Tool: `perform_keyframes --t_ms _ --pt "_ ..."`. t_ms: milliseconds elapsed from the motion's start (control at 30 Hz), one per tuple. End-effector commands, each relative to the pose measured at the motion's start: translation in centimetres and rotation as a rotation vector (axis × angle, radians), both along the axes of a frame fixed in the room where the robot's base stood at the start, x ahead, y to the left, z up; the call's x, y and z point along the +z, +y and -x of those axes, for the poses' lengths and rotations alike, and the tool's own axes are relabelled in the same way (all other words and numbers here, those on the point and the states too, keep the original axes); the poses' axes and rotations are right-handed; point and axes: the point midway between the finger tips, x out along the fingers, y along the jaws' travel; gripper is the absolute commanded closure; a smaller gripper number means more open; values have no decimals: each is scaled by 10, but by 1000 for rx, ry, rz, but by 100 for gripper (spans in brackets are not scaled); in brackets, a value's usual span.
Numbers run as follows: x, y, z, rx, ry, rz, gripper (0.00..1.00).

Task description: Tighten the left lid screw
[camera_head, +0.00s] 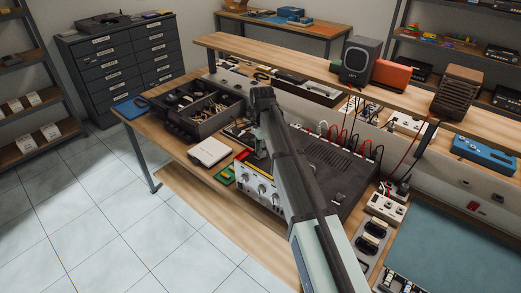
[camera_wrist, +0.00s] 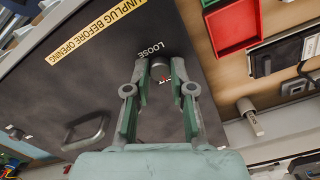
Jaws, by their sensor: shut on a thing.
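The dark lid (camera_head: 335,170) belongs to a device with a silver knobbed front panel (camera_head: 262,190) on the bench. In the wrist view the lid (camera_wrist: 100,95) carries a yellow "UNPLUG BEFORE OPENING" label (camera_wrist: 97,31) and the word "LOOSE" (camera_wrist: 151,48). Next to that word, a small grey round screw head (camera_wrist: 160,70) sits between my fingertips. My gripper (camera_wrist: 161,74) is closed on this screw at the lid's edge; the screw's lower part is hard to see. In the head view my arm covers most of the gripper and the screw.
A red tray (camera_wrist: 236,22) lies beside the device in the wrist view. A divided parts box (camera_head: 205,110) and a white box (camera_head: 209,151) stand to the left. Cables and a raised shelf (camera_head: 300,62) run behind.

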Motion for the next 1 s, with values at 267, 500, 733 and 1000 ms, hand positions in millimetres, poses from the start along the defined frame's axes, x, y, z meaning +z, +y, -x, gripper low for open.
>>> perform_keyframes --t_ms 267,500,733,1000 --pt "0 0 0 -122 2 2 100" --pt "0 0 0 -156 2 2 100" --pt "0 0 0 -158 3 1 100" --pt "0 0 0 -157 2 2 51"
